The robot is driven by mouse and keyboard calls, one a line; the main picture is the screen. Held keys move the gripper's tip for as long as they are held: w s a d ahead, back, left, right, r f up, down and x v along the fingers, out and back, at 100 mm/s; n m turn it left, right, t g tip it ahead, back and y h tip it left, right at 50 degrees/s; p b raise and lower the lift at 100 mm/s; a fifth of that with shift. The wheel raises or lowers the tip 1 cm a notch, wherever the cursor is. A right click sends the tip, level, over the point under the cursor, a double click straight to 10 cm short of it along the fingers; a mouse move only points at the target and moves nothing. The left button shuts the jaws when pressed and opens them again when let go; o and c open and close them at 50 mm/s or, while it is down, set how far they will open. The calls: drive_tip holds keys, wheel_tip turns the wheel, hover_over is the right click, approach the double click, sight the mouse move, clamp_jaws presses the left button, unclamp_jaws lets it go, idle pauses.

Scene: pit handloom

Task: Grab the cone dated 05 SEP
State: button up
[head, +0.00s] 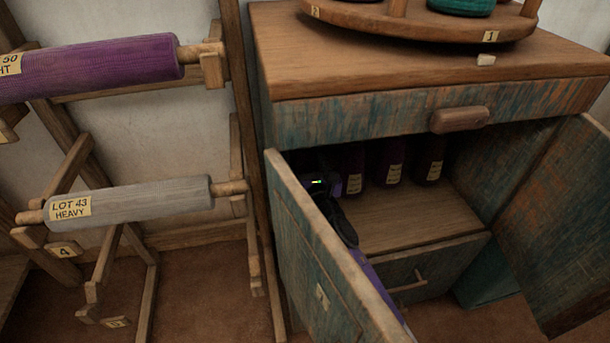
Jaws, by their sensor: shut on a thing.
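Several dark purple and brown cones with pale labels stand in a row on the shelf inside the open cabinet. The left one (354,168), the middle one (391,163) and the right one (430,160) show; their dates are too small to read. My gripper (325,184) is inside the cabinet at the left end of the row, behind the open left door. It is shut on a cone there, but its fingers are dark and partly hidden. I cannot tell which date that cone bears.
The left door (318,255) stands open close beside my arm. The right door (570,215) is also open. A drawer (425,270) sits below the shelf (415,220). A round turntable (420,25) stands on top. A rack with purple and grey rolls (150,197) is at left.

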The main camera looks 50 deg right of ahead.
clamp_jaws()
drive_tip(key=shift+r, duration=0.1)
